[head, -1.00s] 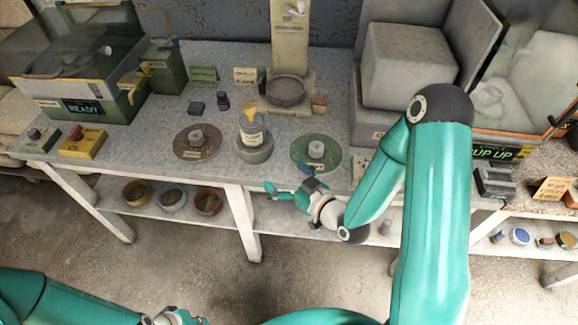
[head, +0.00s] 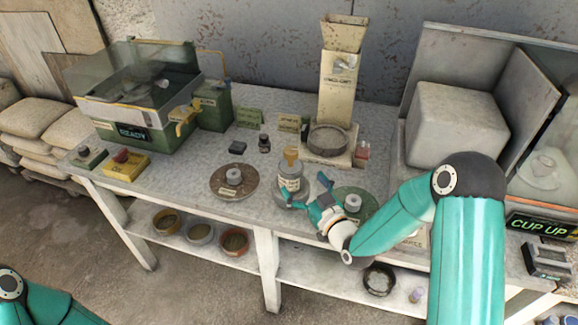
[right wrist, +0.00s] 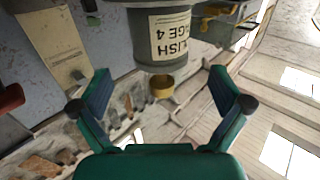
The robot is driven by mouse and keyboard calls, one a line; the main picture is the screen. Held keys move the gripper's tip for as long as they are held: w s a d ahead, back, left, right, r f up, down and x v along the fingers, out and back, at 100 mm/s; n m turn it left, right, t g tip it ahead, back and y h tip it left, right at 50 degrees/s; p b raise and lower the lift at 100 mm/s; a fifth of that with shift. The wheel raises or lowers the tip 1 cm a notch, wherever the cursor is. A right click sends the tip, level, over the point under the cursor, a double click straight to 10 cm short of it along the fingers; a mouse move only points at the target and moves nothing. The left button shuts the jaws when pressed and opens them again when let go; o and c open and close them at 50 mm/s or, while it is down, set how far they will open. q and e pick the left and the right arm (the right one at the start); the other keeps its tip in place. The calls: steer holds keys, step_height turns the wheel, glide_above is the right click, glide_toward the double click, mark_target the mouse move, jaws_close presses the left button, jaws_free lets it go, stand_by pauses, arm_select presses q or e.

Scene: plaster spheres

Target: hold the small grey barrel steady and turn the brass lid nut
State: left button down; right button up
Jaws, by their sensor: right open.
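The small grey barrel (head: 292,182) stands upright on the bench, with a pale label on its side and the brass lid nut (head: 291,156) on top. In the right wrist view the barrel (right wrist: 163,40) appears upside down, its label partly cut off, with the brass nut (right wrist: 162,88) between the fingers' lines. My right gripper (head: 304,192) is open and empty, at the barrel's front right; its fingers (right wrist: 160,85) spread to either side, and I cannot tell whether they touch it. My left arm shows at the lower left, but its gripper is out of view.
A brown disc (head: 221,189) lies left of the barrel and a green disc (head: 369,204) right, each with a small grey piece. A cream tower (head: 338,95) stands behind. A glass-lidded machine (head: 140,100) is at left, a grey block (head: 455,118) at right.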

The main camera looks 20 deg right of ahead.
mark_target(290, 170)
steer(key=p+x, duration=0.1)
steer(key=x, duration=0.5)
steer(key=shift+w+p, duration=0.3)
steer(key=shift+p, duration=0.05)
steer(key=c, duration=1.5)
steer(key=o, duration=1.3)
steer(key=c, duration=0.9)
steer(key=shift+s, duration=0.1)
steer(key=shift+c, duration=0.2)
